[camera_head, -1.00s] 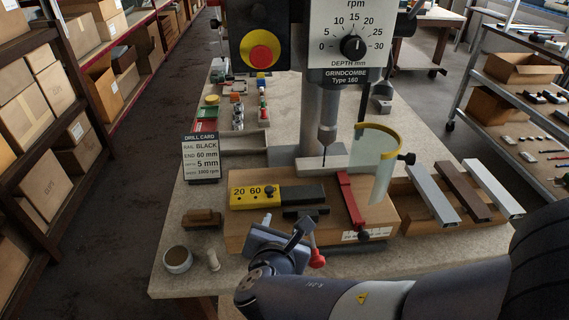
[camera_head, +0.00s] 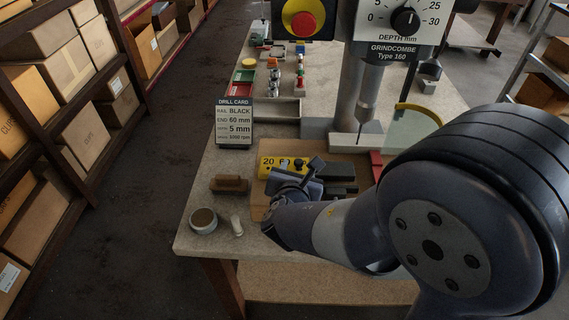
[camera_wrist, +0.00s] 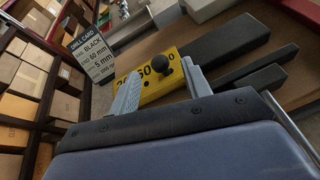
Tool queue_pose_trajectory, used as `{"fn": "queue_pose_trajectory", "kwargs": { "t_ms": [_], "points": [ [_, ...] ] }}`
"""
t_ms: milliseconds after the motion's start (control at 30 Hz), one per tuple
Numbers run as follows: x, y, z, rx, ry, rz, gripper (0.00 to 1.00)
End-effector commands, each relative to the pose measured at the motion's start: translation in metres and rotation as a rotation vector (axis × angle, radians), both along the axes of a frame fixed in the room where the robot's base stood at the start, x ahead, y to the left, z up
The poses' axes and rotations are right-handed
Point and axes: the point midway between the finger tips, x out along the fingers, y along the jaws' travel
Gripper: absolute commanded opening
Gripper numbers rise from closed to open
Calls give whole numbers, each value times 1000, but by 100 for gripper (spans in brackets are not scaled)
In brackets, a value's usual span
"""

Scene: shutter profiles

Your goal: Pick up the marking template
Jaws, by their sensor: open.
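The marking template, a yellow block with black numbers and a black knob, lies on the wooden board in the head view (camera_head: 267,162). It also shows in the wrist view (camera_wrist: 149,84), with a long black rail (camera_wrist: 222,45) at its right end. My gripper (camera_wrist: 161,88) is open, with its two grey fingers apart and nothing held between them. In the wrist view the template stretches across the gap between the fingers, knob near the right finger; I cannot tell whether they touch it. In the head view my gripper (camera_head: 300,180) hides part of the template.
A drill press (camera_head: 366,90) stands behind the board. The drill card (camera_head: 234,124) stands behind to the left. A brown block (camera_head: 229,184), a round cup (camera_head: 204,220) and a small pale peg (camera_head: 237,226) are at the left front. My arm hides the right side.

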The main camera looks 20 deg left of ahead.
Motion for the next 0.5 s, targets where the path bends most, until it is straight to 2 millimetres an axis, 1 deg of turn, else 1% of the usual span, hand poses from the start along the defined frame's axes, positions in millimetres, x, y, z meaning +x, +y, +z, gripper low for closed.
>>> {"fn": "queue_pose_trajectory", "kwargs": {
  "t_ms": [100,200,500],
  "points": [
    [14,2,-5,-2,1,-2,46],
    [20,3,-8,-2,1,-1,46],
    [22,3,-9,0,0,0,45]
  ]
}}
